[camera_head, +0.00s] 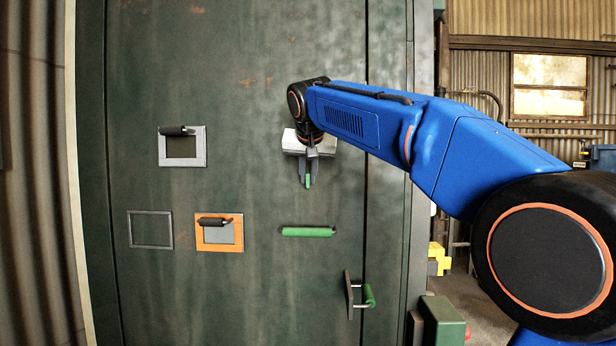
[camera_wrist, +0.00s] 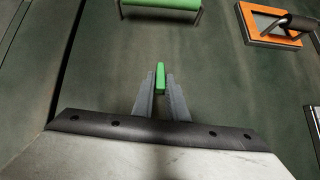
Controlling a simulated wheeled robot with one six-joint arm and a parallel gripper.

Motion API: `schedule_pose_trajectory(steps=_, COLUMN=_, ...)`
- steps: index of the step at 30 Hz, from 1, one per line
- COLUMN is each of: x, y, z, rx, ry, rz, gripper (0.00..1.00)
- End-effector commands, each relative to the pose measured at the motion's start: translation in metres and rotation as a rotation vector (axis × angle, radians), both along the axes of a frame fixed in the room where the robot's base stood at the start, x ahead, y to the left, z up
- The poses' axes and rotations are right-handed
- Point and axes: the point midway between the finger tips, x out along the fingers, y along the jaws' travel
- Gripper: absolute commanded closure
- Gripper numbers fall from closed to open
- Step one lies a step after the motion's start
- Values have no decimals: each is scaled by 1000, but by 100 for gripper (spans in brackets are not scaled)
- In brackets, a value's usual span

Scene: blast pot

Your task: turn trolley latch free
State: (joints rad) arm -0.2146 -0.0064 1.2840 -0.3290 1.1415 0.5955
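A small green latch lever (camera_head: 308,181) stands upright on the dark green panel, below my gripper in the head view. My gripper (camera_head: 309,178) points down along the panel, with one finger on each side of the lever. In the wrist view the green lever (camera_wrist: 160,76) sits between the two grey fingertips (camera_wrist: 160,85), which appear closed on its sides. The lever's lower tip shows past the fingers; its mount is hidden behind my gripper.
Below are a horizontal green bar handle (camera_head: 308,232) and a green-gripped handle on a dark plate (camera_head: 349,296). To the left are a grey-framed hatch (camera_head: 201,147), an orange-framed hatch (camera_head: 203,243) and an empty grey frame (camera_head: 150,246). Bare panel lies between them.

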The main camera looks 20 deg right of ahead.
Motion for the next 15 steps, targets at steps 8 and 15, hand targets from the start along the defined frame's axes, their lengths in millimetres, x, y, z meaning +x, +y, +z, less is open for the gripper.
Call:
schedule_pose_trajectory(steps=8, x=0, y=1, z=0, rx=-23, ry=6, rz=1, gripper=100)
schedule_pose_trajectory(steps=15, x=0, y=1, z=0, rx=-44, ry=14, rz=1, gripper=100)
